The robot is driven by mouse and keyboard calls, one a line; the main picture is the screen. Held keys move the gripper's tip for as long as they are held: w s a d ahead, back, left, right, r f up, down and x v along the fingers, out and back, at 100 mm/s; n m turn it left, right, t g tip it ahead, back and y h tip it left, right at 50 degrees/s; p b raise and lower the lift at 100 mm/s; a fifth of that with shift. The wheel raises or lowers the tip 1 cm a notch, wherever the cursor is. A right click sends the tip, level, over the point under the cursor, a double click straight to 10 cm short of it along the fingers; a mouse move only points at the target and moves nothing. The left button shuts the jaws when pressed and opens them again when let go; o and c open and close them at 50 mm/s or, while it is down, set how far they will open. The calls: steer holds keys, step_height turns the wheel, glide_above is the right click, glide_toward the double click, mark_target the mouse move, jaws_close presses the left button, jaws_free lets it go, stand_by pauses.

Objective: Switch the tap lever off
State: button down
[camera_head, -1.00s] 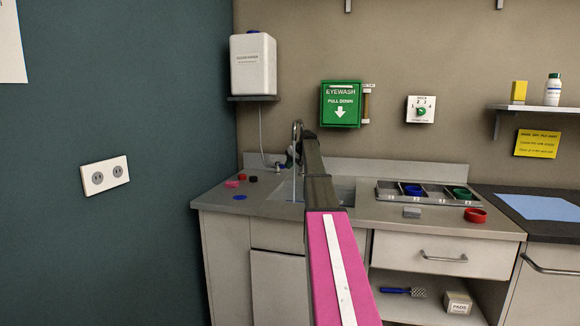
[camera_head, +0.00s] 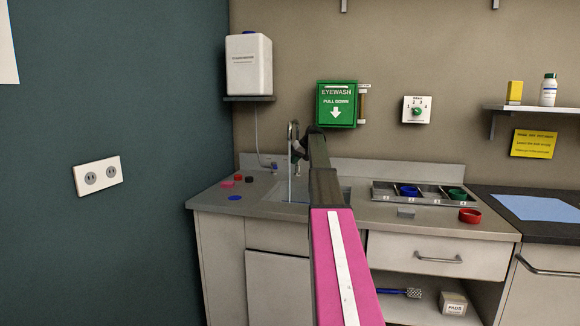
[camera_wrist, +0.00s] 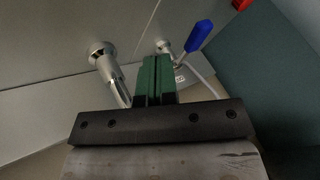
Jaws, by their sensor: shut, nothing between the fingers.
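The chrome tap spout (camera_head: 291,152) stands at the back of the sink. A thin pale line, which looks like water, hangs below it. In the wrist view the spout (camera_wrist: 112,78) is left of my gripper (camera_wrist: 157,62). A lever with a blue handle (camera_wrist: 199,37) on a small chrome fitting (camera_wrist: 164,46) lies just right of and beyond the fingertips. I see a gap in the picture between fingers and handle, but cannot judge depth. The green fingers are shut and empty.
The sink (camera_head: 272,209) is partly behind my arm. Red, black and blue discs lie on the counter (camera_head: 215,199) left of it. A divided tray (camera_head: 381,194) and a red ring (camera_head: 472,215) are to the right.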

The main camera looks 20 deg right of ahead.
steer(key=v, duration=0.6)
steer(key=shift+s, duration=0.25)
steer(key=shift+a, duration=0.1)
